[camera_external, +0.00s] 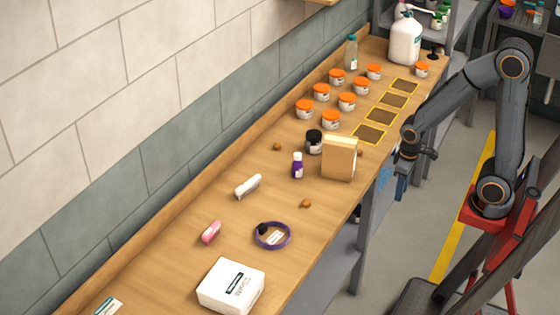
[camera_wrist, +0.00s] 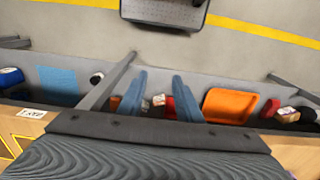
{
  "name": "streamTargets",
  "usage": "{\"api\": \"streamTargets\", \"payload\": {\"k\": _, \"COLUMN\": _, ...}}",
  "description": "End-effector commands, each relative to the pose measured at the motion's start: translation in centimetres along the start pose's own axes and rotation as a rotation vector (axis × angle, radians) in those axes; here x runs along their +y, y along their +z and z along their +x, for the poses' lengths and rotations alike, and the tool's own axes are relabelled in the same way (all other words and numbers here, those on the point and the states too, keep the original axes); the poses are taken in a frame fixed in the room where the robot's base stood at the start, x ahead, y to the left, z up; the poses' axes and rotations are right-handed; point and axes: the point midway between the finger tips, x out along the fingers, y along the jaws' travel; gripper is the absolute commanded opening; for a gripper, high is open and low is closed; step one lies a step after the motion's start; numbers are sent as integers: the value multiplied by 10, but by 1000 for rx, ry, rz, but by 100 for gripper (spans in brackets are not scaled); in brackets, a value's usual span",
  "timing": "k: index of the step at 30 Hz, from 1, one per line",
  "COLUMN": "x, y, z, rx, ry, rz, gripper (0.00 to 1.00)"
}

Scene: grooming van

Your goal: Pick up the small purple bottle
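The small purple bottle (camera_external: 297,167) stands upright on the wooden counter (camera_external: 190,200) in the external view. It has a white cap and a pale label. It stands left of a tan block (camera_external: 339,160) and just in front of a dark jar with a black lid (camera_external: 314,142). My gripper (camera_external: 402,187) hangs beyond the counter's right edge, pointing down, well to the right of the bottle. The wrist view shows its two blue fingers (camera_wrist: 158,95) apart with nothing held between them. The bottle is not visible in the wrist view.
Several orange-lidded jars (camera_external: 347,102) and yellow-outlined dark squares (camera_external: 381,117) lie farther back. The tan block stands between bottle and gripper.

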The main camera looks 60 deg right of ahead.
Motion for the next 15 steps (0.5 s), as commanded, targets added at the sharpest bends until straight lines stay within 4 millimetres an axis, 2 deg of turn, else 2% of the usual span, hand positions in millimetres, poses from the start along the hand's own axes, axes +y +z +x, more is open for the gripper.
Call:
{"api": "streamTargets", "payload": {"k": 1, "x": 0, "y": 0, "z": 0, "rx": 0, "ry": 0, "rz": 0, "gripper": 40}}
{"api": "streamTargets", "payload": {"k": 3, "x": 0, "y": 0, "z": 0, "rx": 0, "ry": 0, "rz": 0, "gripper": 51}}
{"api": "streamTargets", "payload": {"k": 11, "x": 0, "y": 0, "z": 0, "rx": 0, "ry": 0, "rz": 0, "gripper": 51}}
{"api": "streamTargets", "payload": {"k": 15, "x": 0, "y": -2, "z": -13, "rx": 5, "ry": 0, "rz": 0, "gripper": 51}}
